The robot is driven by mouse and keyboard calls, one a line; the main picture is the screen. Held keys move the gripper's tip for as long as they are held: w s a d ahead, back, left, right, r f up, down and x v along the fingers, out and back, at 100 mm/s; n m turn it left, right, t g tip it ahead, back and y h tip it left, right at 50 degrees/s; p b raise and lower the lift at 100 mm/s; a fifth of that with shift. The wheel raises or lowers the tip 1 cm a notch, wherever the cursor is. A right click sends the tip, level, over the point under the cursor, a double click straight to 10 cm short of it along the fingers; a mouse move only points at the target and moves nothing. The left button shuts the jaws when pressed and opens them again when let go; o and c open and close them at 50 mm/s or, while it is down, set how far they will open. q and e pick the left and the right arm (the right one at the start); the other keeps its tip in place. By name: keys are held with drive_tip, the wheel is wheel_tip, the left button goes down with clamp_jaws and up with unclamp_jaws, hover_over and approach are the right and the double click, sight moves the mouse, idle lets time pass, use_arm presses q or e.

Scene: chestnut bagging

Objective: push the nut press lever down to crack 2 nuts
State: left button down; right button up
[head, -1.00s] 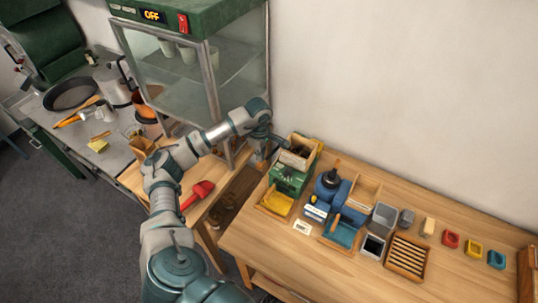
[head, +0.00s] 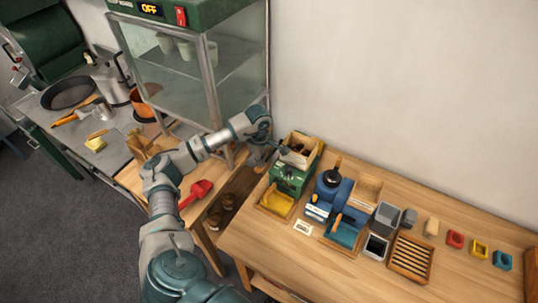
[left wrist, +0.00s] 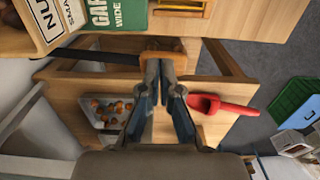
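The green nut press (head: 291,178), with a wooden hopper on top and a yellow tray in front, stands at the left end of the long table. In the left wrist view a dark lever bar (left wrist: 95,57) comes in from the left and ends in a wooden handle (left wrist: 150,57). My left gripper (left wrist: 160,68) has its fingertips together at this handle, seemingly touching it from above. It is also at the press's left side in the head view (head: 276,148). Contact there is too small to tell. My right gripper is out of view.
A red scoop (head: 196,194) lies on the low side table. A metal tray of nuts (left wrist: 106,112) shows in the left wrist view. The blue machine (head: 333,192) stands just right of the press. A glass cabinet (head: 190,75) rises behind my arm.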

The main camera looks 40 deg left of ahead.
sight(260, 170)
use_arm(q)
drive_tip(key=shift+f, duration=0.15)
drive_tip(key=shift+s+f+b, duration=0.2)
drive_tip(key=shift+f+b, duration=0.5)
drive_tip(key=shift+f, duration=0.45)
drive_tip(key=shift+s+f+b, duration=0.2)
drive_tip(key=shift+f+b, duration=0.55)
drive_tip(key=shift+f, duration=0.45)
drive_tip(key=r+p, duration=0.2)
drive_tip(key=r, duration=0.1)
drive_tip(key=r+p, duration=0.1)
drive_tip(key=r, duration=0.2)
drive_tip(key=w+r+p, duration=0.1)
drive_tip(key=r+p, duration=0.1)
drive_tip(key=r, duration=0.1)
drive_tip(key=shift+r+p, duration=0.1)
drive_tip(key=shift+p, duration=0.25)
